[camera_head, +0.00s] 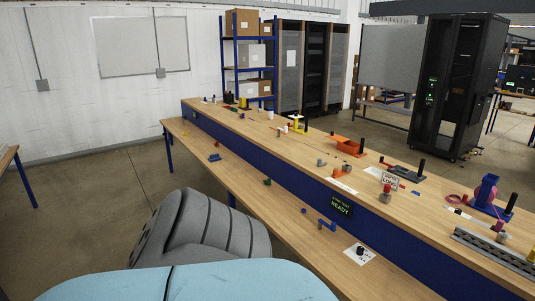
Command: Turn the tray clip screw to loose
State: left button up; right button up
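I cannot tell for sure which part is the tray clip screw. A small dark knob (360,251) stands on a white card (359,257) on the lower bench shelf, at the front right. Neither of my grippers shows. A ribbed grey part of my own arm and a light blue part of my body fill the lower left.
The long wooden bench (250,195) has two levels, with a dark blue riser (270,160) between them. A dark sign with green letters (342,205) is on the riser. A blue fixture (487,190) and a slotted metal rail (495,250) stand at right. A black rack (455,85) stands behind.

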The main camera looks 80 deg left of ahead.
aim_at(502, 236)
jog(key=u, duration=2.8)
jog(key=z, duration=1.8)
jog(key=i+j, duration=0.15)
jog(key=j, duration=0.25)
jog(key=i+j, duration=0.15)
jog(key=j, duration=0.2)
jog(key=i+j, duration=0.15)
jog(key=j, duration=0.25)
jog(key=i+j, duration=0.15)
jog(key=j, duration=0.2)
jog(key=i+j, duration=0.15)
jog(key=j, duration=0.25)
jog(key=i+j, duration=0.2)
jog(key=j, duration=0.2)
jog(key=i+j, duration=0.15)
jog(key=j, duration=0.2)
jog(key=i+j, duration=0.15)
jog(key=j, duration=0.25)
